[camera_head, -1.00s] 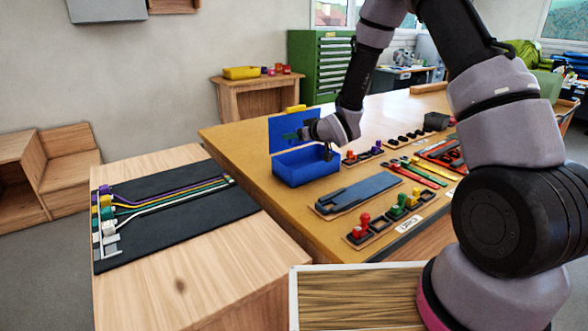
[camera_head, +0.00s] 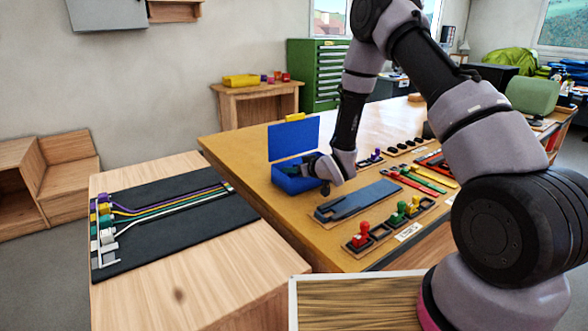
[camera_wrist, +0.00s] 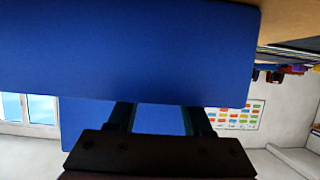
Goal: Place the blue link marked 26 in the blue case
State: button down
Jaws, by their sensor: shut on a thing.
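The blue case (camera_head: 297,184) stands open on the orange-brown table, its blue lid (camera_head: 293,139) raised at the back. My gripper (camera_head: 292,170) points left, its fingers over the case opening below the lid's top edge. In the wrist view, a broad blue wall of the case (camera_wrist: 120,50) fills the top and hides the fingertips. My gripper (camera_wrist: 160,116) is shut there, with blue between its fingers; I take this for the blue link, but its shape and its mark 26 cannot be made out.
A blue-grey long tray (camera_head: 358,200) lies right of the case. Red, green and yellow pieces stand in a holder (camera_head: 375,233) at the table's front. A black mat with coloured cables (camera_head: 215,212) covers the wooden bench at left. Tools (camera_head: 422,180) lie at right.

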jog(key=shift+f, duration=0.55)
jog(key=shift+c, duration=1.6)
grip_release()
jog(key=shift+r, duration=0.1)
